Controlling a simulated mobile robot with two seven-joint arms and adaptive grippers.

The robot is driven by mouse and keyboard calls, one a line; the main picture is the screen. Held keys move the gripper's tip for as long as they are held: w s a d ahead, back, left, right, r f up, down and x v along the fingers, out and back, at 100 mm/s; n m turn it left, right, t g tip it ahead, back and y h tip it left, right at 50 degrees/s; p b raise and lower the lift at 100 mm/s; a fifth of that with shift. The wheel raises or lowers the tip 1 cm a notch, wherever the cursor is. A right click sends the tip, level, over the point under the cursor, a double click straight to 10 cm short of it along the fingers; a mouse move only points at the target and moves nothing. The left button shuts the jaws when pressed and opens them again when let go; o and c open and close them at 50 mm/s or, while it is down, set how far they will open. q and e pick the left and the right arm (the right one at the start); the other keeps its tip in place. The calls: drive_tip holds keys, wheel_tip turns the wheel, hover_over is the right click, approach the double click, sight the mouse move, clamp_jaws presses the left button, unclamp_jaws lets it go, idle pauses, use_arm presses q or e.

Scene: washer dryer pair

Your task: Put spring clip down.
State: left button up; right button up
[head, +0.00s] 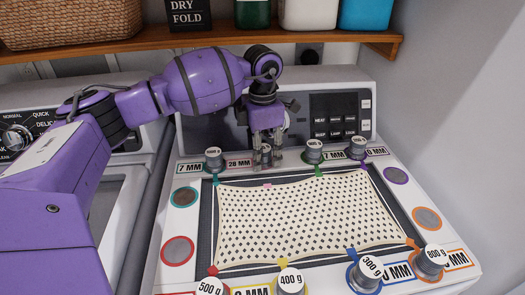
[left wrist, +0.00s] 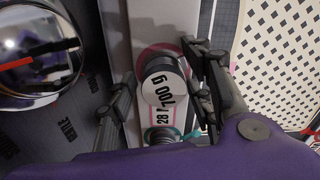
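My left gripper (head: 266,158) is over the back edge of the dryer top, by the 28 MM label (head: 238,162). In the left wrist view its two dark fingers (left wrist: 162,95) stand apart, with a 700 g weight (left wrist: 168,90) between them; contact is unclear. I see no clip held between the fingers. A small pink clip-like piece (head: 267,186) shows at the cloth's back edge, just in front of the gripper. Teal (head: 215,180) and green (head: 318,171) pieces are at the same edge. Which piece is the spring clip I cannot tell. My right gripper is out of view.
A white dotted cloth (head: 310,215) is stretched over the dark panel. Several labelled weights stand around it, such as the 400 g weight (head: 290,280) and 300 g weight (head: 368,272). The control panel (head: 335,112) rises behind; a wooden shelf (head: 200,38) hangs above.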

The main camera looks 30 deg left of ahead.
sight(263, 147)
use_arm(q)
drive_tip(key=shift+r, duration=0.15)
wheel_tip(263, 147, up, 12)
idle(0.6)
idle(0.4)
